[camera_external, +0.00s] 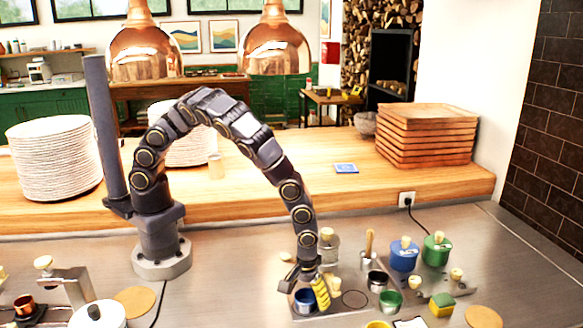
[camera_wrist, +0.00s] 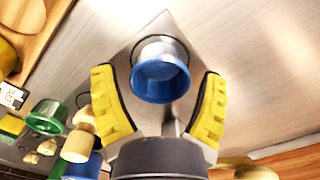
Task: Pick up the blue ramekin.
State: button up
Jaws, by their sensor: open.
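My gripper is open, pointing down close over the ramekin. One finger hides part of the ramekin there.
To the right stand a metal cup (camera_external: 377,281), a green ramekin (camera_external: 390,302), a blue pot (camera_external: 404,256) and a green pot (camera_external: 437,250). A yellow-and-green sponge (camera_external: 441,304) lies nearby. The steel counter left of my gripper (camera_external: 225,285) is clear.

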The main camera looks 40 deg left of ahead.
jog(key=c, duration=0.9)
jog(key=shift+r, duration=0.1)
